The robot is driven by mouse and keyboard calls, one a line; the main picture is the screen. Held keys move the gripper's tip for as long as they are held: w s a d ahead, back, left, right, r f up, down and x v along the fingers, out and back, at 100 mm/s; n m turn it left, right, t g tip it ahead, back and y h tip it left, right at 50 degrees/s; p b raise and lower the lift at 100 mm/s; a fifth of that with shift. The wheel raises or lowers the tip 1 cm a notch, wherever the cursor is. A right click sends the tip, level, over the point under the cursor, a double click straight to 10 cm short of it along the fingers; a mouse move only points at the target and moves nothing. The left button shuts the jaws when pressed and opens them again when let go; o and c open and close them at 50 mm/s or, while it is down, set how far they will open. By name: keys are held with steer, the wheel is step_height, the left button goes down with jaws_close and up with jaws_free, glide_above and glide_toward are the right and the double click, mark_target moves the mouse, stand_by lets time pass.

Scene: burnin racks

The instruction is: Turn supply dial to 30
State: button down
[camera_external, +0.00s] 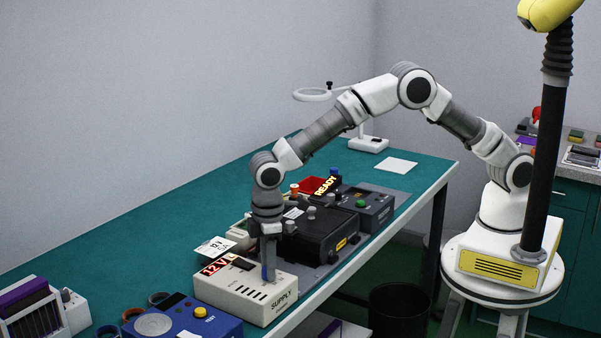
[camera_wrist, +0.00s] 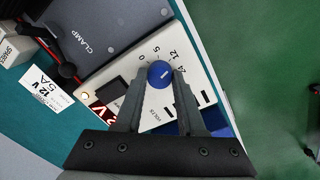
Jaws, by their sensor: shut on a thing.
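The supply box (camera_external: 240,292) is a cream unit labelled SUPPLY on the green bench, with a red display reading 12 V (camera_external: 215,267). Its blue dial (camera_wrist: 159,74) shows in the wrist view, with a white pointer mark and the numbers 0, 5, 12 and 24 around its far side. The mark's exact setting is hard to read. My gripper (camera_external: 268,272) points down over the box; in the wrist view my gripper (camera_wrist: 158,84) has its two fingers on either side of the dial, shut on it. The fingers hide part of the lower scale.
A blue box (camera_external: 180,318) sits close in front. A 12 V 5A card (camera_wrist: 45,90) lies beside the supply. The bench edge is near on the right.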

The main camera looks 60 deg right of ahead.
mark_target(264, 270)
steer(key=m, duration=0.4)
steer(key=shift+m, duration=0.3)
steer(key=m, duration=0.3)
steer(key=shift+w+m, duration=0.1)
steer(key=shift+m, duration=0.3)
steer(key=m, duration=0.4)
steer(key=shift+m+g+p, duration=0.3)
steer(key=shift+m, duration=1.3)
steer(key=c, duration=0.5)
jaws_free()
steer(key=r, duration=1.7)
steer(key=shift+w+a+r+p, duration=0.15)
steer(key=shift+a+r+p, duration=0.1)
steer(key=shift+a+p, duration=0.15)
